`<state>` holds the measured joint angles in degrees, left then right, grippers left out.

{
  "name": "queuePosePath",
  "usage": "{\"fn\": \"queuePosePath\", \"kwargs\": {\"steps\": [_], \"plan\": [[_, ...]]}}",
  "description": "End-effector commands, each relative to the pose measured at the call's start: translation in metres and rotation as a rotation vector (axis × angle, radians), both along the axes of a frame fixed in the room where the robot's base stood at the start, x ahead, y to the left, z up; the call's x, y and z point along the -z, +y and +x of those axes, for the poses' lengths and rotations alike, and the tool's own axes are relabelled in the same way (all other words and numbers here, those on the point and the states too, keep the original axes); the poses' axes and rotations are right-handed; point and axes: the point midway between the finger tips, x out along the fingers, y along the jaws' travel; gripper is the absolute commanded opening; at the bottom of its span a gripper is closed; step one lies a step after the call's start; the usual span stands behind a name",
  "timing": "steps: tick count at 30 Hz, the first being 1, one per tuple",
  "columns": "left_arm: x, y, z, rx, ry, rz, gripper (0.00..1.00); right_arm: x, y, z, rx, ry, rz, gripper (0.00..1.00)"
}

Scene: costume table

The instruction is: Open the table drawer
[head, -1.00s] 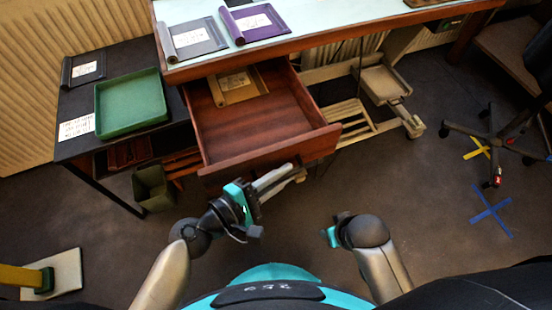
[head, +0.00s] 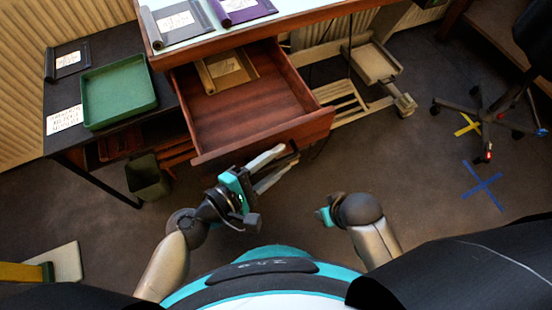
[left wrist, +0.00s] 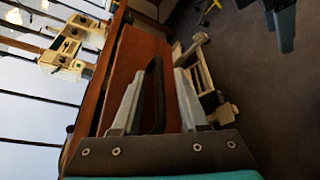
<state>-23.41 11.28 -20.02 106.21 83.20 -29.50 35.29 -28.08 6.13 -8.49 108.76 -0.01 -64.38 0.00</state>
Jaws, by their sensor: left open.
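The table drawer (head: 245,110) is pulled well out from under the table (head: 200,52); its reddish-brown wooden interior shows. A tan folder with a paper label (head: 226,69) lies at its back. My left gripper (head: 286,157) is at the drawer's front, its two fingers apart. In the left wrist view, the dark drawer handle (left wrist: 155,90) shows between the open fingers (left wrist: 160,75), beside the left one; I cannot tell whether they touch. The handle is hard to see in the head view. My right gripper (head: 324,215) shows only in part, low and away from the drawer.
A black side table (head: 103,52) at left holds a green tray (head: 118,91). A bin (head: 147,178) stands below it. A wheeled stand (head: 376,65) is right of the drawer, an office chair (head: 480,118) farther right. The floor right of the drawer is mostly clear.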

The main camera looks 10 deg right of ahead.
Motion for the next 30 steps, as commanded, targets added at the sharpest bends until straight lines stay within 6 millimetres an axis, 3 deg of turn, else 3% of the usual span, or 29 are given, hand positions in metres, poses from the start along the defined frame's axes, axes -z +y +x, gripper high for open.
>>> {"fn": "queuePosePath", "kwargs": {"steps": [11, 30], "plan": [[-0.001, 0.005, -0.004, -0.001, 0.002, -0.001, 0.43, 0.0, 0.0, 0.0, 0.001, 0.001, 0.0, 0.5], [-0.026, 0.094, -0.073, -0.001, 0.004, 0.002, 0.43, 0.003, -0.001, -0.002, 0.001, 0.007, -0.001, 0.5]]}}
